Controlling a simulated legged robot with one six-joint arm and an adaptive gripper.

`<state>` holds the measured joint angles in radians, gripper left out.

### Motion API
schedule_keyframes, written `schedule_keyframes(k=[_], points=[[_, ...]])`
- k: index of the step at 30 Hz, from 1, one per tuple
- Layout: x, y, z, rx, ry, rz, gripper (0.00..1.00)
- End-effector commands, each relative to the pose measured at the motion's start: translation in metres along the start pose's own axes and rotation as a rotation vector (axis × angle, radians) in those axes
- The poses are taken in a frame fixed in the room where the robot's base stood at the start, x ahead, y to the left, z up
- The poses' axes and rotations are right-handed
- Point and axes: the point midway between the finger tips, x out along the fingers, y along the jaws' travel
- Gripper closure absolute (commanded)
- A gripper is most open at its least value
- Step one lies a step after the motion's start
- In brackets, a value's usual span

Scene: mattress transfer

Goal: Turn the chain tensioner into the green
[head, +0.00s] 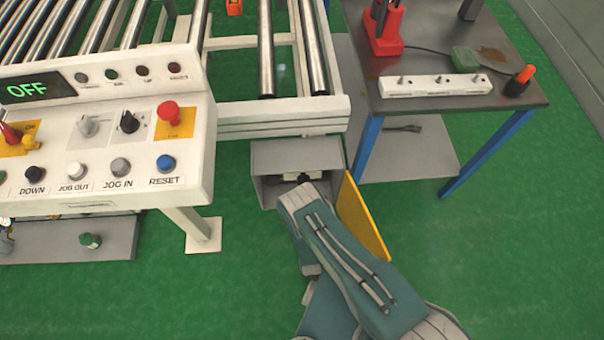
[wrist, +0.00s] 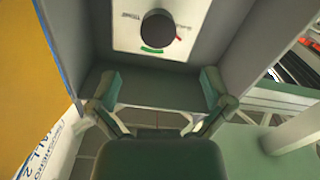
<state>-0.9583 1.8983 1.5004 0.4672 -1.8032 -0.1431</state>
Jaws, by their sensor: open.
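The chain tensioner shows in the wrist view as a dark round knob (wrist: 157,28) on a white plate inside a grey box. A green mark (wrist: 152,50) lies just below the knob and a small red mark sits to its right. In the head view the open grey box (head: 268,155) stands under the end of the roller conveyor, and my arm hides much of its inside. My gripper (wrist: 160,88) is open and empty at the box's mouth, its two fingers spread below the knob and apart from it in the picture.
A yellow door panel (head: 362,218) stands open at the box's right. A control panel (head: 100,140) with a display reading OFF is on the left. A workbench (head: 440,95) with blue legs is at the right. Green floor is clear in front.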

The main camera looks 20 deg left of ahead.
Motion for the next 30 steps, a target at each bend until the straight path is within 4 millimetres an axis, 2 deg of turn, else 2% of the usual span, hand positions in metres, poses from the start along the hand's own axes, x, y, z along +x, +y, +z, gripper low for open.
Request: schedule_keyframes(k=[15,21,29,30], points=[[0.088,-0.002,0.001,-0.002,0.001,0.002,0.0],[0.103,0.0,0.001,-0.003,-0.001,0.001,0.0],[0.105,-0.001,0.0,-0.003,-0.001,0.001,0.0],[0.105,-0.001,0.0,-0.003,-0.001,0.001,0.13]])
